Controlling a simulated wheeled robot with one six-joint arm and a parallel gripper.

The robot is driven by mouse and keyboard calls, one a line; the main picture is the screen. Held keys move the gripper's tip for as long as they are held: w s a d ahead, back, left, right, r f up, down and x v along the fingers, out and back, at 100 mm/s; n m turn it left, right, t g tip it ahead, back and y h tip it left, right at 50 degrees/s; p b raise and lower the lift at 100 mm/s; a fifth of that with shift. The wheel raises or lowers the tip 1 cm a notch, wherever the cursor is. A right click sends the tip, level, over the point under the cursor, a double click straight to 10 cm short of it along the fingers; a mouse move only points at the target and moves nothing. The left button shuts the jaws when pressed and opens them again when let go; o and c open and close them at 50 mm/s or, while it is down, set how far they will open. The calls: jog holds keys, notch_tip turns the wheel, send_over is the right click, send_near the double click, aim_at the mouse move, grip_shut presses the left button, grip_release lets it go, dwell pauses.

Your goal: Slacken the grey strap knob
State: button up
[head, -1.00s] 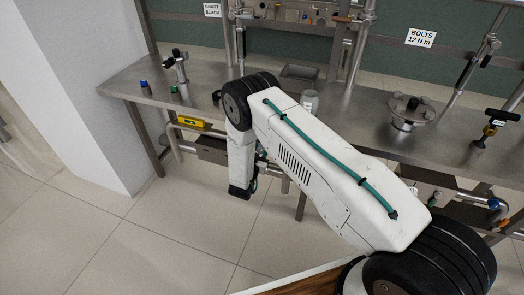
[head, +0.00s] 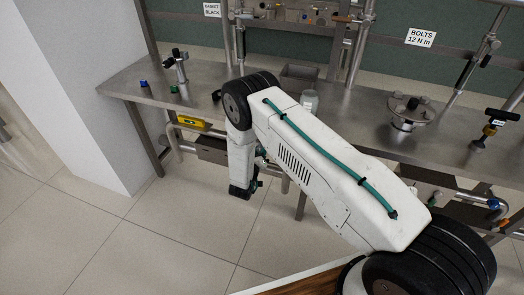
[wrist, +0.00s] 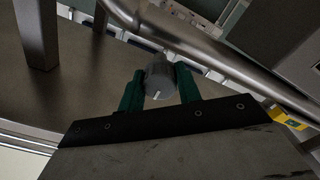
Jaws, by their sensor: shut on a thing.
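The grey strap knob (wrist: 159,70) shows in the middle of the wrist view, with a short white mark on its face. My gripper (wrist: 160,88) has its two green fingers on either side of the knob and is shut on it. In the head view the knob cannot be made out. There, my arm hangs down in front of the bench, and its dark wrist end (head: 242,191) is below the bench edge.
A steel pipe (wrist: 190,38) runs close behind the knob, and a bench leg (wrist: 37,35) stands to the left. In the head view a yellow label (head: 194,123) sits under the steel bench (head: 130,87). The floor in front is clear.

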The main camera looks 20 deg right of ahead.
jog(key=shift+s+d+f, duration=0.15)
jog(key=shift+s+f, duration=0.05)
jog(key=shift+f, duration=0.05)
jog(key=o, duration=1)
jog(key=shift+c, duration=0.2)
jog(key=shift+w+r, duration=0.1)
jog(key=v, duration=0.8)
jog(key=shift+w, duration=0.1)
